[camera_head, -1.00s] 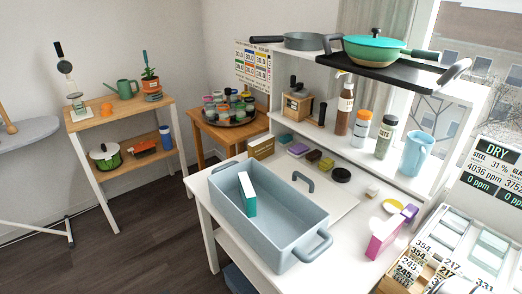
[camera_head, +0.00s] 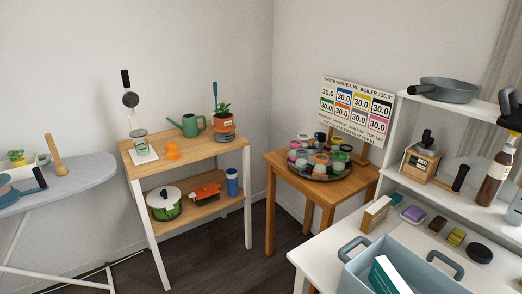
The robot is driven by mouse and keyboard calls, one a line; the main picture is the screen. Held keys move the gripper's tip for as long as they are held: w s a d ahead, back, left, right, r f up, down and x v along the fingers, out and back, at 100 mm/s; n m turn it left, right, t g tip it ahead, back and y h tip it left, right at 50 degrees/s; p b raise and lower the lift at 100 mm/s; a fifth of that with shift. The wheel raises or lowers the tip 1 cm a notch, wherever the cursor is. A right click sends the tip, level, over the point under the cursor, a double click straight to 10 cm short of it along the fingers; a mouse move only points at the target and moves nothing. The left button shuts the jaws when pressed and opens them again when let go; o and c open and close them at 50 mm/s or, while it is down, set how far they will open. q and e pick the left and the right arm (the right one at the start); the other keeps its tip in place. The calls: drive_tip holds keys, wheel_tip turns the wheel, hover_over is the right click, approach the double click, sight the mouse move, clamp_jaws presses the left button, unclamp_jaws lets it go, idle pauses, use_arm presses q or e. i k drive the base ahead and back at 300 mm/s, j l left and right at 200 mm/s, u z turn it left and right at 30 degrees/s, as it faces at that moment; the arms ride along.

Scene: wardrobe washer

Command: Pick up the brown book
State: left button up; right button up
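A tan-brown block with a pale side face (camera_head: 376,214), which looks like the brown book, stands on the back left part of the white table (camera_head: 318,254). It is behind the grey-blue tub and left of a purple block. Its small size makes it hard to be sure it is a book. A teal and white book (camera_head: 388,276) leans inside the tub (camera_head: 350,284), cut off by the bottom edge. Neither of my grippers is in view.
A small wooden table (camera_head: 290,172) with a tray of jars stands behind the white table. A wooden two-tier shelf (camera_head: 198,150) stands left of it, with an ironing board (camera_head: 80,182) further left. Dark floor (camera_head: 232,272) is open between shelf and white table.

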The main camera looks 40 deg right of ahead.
sight(374, 214)
drive_tip(key=i+z, duration=0.2)
drive_tip(key=i, duration=0.3)
drive_tip(key=i+j+z, duration=0.2)
drive_tip(key=i, duration=0.25)
drive_tip(key=i+j+z, duration=0.2)
drive_tip(key=i, duration=0.3)
drive_tip(key=l, duration=0.1)
